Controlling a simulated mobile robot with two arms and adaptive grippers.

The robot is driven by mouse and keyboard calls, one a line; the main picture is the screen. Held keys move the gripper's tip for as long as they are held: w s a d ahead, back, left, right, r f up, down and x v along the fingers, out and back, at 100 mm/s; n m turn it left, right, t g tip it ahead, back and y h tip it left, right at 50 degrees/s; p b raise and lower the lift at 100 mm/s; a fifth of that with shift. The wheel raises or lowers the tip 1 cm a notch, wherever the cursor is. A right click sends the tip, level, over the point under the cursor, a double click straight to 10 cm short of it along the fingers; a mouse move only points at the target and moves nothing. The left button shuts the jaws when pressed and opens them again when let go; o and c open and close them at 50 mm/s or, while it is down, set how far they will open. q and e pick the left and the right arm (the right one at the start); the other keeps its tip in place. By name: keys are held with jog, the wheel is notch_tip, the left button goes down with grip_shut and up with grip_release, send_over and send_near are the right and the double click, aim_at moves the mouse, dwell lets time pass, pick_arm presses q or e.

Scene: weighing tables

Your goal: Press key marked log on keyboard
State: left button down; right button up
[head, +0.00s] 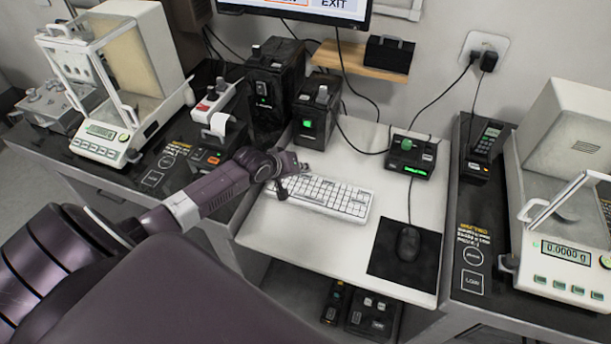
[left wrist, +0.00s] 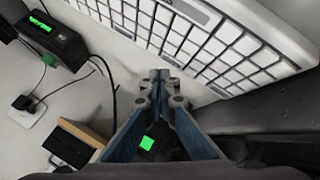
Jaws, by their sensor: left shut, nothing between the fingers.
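The white keyboard (head: 335,195) lies on the light desk in the middle of the head view. My left gripper (head: 282,189) is at the keyboard's left end, with its dark fingers pointing down. It hides part of that end. In the left wrist view the keyboard (left wrist: 200,42) runs across the top, and the closed fingertips (left wrist: 160,78) appear near its edge keys with nothing between them. I cannot tell whether they touch a key. The key markings are too small to read, so I cannot pick out the log key. My right gripper is not in view.
A mouse (head: 408,243) lies on a dark mat right of the keyboard. Dark boxes with green buttons (head: 316,112) and a green-lit device (head: 408,158) stand behind it. Weighing balances stand on the left (head: 103,143) and right (head: 562,268). The desk (head: 300,236) in front of the keyboard is clear.

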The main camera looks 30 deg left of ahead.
aim_at(304, 177)
pick_arm(q)
jog(key=shift+f, duration=0.4)
jog(key=shift+f, duration=0.45)
dwell(0.7)
jog(key=shift+r+p, duration=0.85)
jog(key=shift+p, duration=0.05)
notch_tip(304, 177, up, 5)
jog(key=p, duration=0.5)
jog(key=shift+p, duration=0.3)
